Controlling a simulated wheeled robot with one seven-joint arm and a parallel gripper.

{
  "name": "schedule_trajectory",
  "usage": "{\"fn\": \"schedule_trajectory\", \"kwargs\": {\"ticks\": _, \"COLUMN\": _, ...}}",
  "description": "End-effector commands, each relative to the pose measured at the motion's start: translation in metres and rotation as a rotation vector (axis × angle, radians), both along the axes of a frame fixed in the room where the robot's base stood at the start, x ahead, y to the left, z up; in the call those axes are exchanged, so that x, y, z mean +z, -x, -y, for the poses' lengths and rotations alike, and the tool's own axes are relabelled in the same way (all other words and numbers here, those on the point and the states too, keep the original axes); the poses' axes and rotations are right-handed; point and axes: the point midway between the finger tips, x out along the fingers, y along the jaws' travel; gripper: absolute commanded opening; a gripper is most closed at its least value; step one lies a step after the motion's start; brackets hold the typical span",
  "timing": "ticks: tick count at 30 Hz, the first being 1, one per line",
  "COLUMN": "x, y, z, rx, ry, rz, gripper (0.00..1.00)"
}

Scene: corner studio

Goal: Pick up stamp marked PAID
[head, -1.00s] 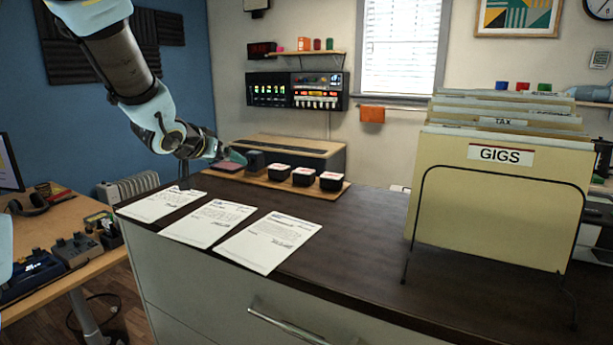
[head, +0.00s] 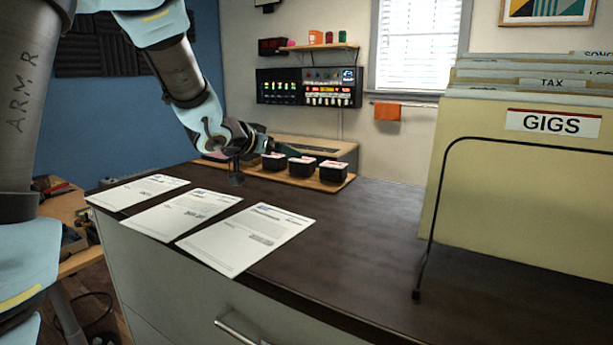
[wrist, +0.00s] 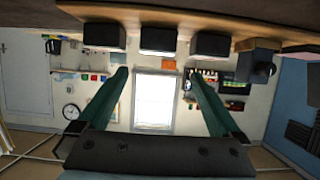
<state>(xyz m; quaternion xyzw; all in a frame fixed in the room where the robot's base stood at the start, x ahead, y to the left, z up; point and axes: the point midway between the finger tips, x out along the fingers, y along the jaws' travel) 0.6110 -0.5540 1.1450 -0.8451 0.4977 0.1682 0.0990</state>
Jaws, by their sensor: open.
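Three black block stamps with white-and-red tops stand in a row on a wooden tray (head: 262,175): a left one (head: 274,161), a middle one (head: 302,167) and a right one (head: 333,171). Their lettering is too small to read, so I cannot tell which is marked PAID. My gripper (head: 290,151) is open and empty, just behind and above the left and middle stamps. In the upside-down wrist view, its green fingers (wrist: 158,73) are spread apart. The black stamps (wrist: 158,41) and the tray edge (wrist: 200,14) show beyond the fingertips, with nothing between the fingers.
Three printed sheets (head: 245,238) lie on the dark counter (head: 350,230) in front of the tray. A wire rack with folders labelled GIGS (head: 530,190) stands at the right. A dark block (wrist: 258,60) sits beside the stamps in the wrist view. The counter between tray and rack is clear.

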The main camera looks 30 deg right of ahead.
Motion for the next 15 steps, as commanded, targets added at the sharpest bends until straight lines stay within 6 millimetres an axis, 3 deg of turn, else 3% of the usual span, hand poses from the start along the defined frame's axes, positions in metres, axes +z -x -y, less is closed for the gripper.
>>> {"fn": "schedule_trajectory", "kwargs": {"ticks": 4, "x": -0.010, "y": -0.003, "z": 0.005, "rx": 0.000, "ry": 0.000, "rz": 0.000, "gripper": 1.00}}
{"fn": "schedule_trajectory", "kwargs": {"ticks": 15, "x": -0.027, "y": -0.023, "z": 0.044, "rx": 0.000, "ry": -0.001, "rz": 0.000, "gripper": 1.00}}
